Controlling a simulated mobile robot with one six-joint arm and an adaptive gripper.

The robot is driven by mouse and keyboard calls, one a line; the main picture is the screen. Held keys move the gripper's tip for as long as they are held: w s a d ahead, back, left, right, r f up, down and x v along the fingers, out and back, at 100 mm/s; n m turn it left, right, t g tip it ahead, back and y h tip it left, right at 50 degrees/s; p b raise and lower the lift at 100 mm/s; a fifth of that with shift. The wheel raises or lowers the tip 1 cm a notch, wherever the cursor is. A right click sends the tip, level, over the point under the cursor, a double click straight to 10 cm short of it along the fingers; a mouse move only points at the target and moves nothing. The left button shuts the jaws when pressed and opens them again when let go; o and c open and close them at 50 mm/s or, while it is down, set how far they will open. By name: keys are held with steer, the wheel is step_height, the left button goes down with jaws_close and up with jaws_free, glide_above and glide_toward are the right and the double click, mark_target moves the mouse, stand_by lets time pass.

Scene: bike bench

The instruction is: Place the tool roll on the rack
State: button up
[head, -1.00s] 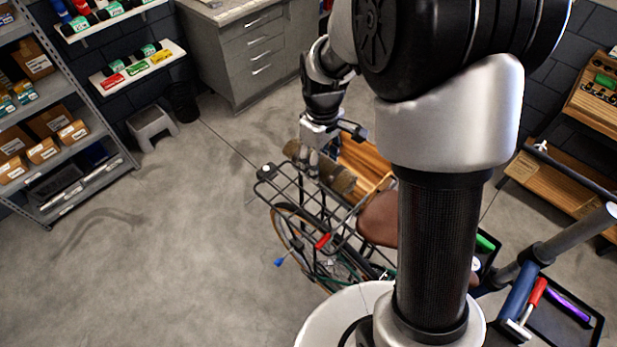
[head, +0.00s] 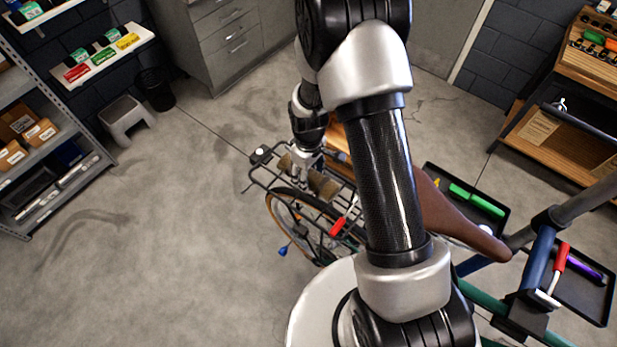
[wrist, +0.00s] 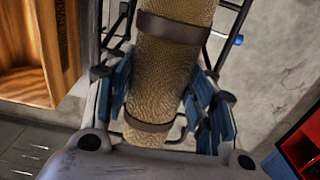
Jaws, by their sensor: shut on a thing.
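The tool roll (head: 323,185) is a tan, woven cylinder with brown straps. My gripper (head: 303,178) is shut around it, and in the wrist view the roll (wrist: 168,70) lies between the blue finger pads, one on each side. The rack (head: 262,181) is a black wire frame over the bike's rear wheel. Rack bars (wrist: 226,38) show beside and below the roll in the wrist view. I cannot tell whether the roll touches the bars; the roll and fingers hide part of the rack.
The brown saddle (head: 450,217) is right of the rack, partly behind my arm. A wooden crate (wrist: 35,55) is beside the rack. Tool trays (head: 590,300) are at the right.

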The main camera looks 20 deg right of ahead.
step_height(320, 180, down, 3)
steer(key=shift+w+r, duration=0.15)
steer(key=shift+r, duration=0.05)
steer(key=shift+f, duration=0.1)
steer(key=o, duration=1.3)
